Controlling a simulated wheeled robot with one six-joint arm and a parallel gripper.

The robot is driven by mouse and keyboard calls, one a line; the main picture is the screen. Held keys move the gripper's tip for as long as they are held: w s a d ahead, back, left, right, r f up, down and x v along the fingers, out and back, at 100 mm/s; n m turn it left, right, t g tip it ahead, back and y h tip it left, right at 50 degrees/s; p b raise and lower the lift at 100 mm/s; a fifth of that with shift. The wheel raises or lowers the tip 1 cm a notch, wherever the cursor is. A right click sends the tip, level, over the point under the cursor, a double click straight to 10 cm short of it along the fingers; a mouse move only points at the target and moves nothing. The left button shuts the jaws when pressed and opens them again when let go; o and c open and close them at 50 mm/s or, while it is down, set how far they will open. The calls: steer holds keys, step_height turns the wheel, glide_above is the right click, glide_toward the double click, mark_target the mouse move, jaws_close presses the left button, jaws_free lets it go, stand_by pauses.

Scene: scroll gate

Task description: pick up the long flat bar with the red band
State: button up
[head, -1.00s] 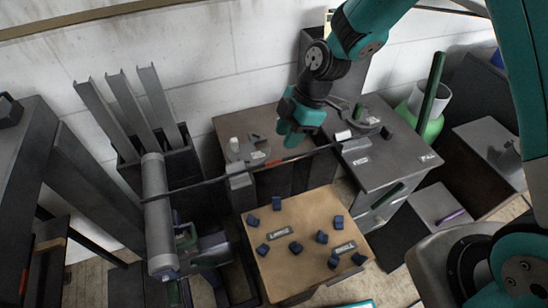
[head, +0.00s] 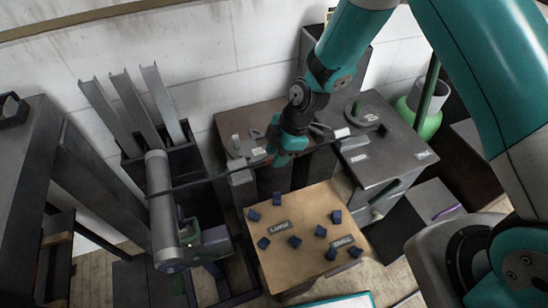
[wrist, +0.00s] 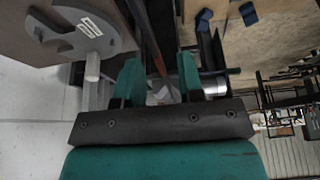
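The long flat dark bar (head: 205,182) lies nearly level across two supports, from the grey roller at left to the grey bench at right. Its red band is mostly hidden behind my gripper (head: 280,157) in the head view. In the wrist view the bar (wrist: 146,28) runs down toward the gap between my teal fingertips (wrist: 159,74), with the reddish band (wrist: 157,62) near that gap. My gripper is open, with a finger on each side of the bar's line. I cannot tell whether the fingers touch the bar.
A wooden board (head: 290,255) with several small blue blocks lies in front. A grey bench (head: 395,160) stands at right. Tall grey channels (head: 135,95) lean in a bin at back left.

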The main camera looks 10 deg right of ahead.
steer(key=shift+f+b, duration=0.25)
steer(key=shift+b, duration=0.05)
stand_by(0.5)
jaws_close()
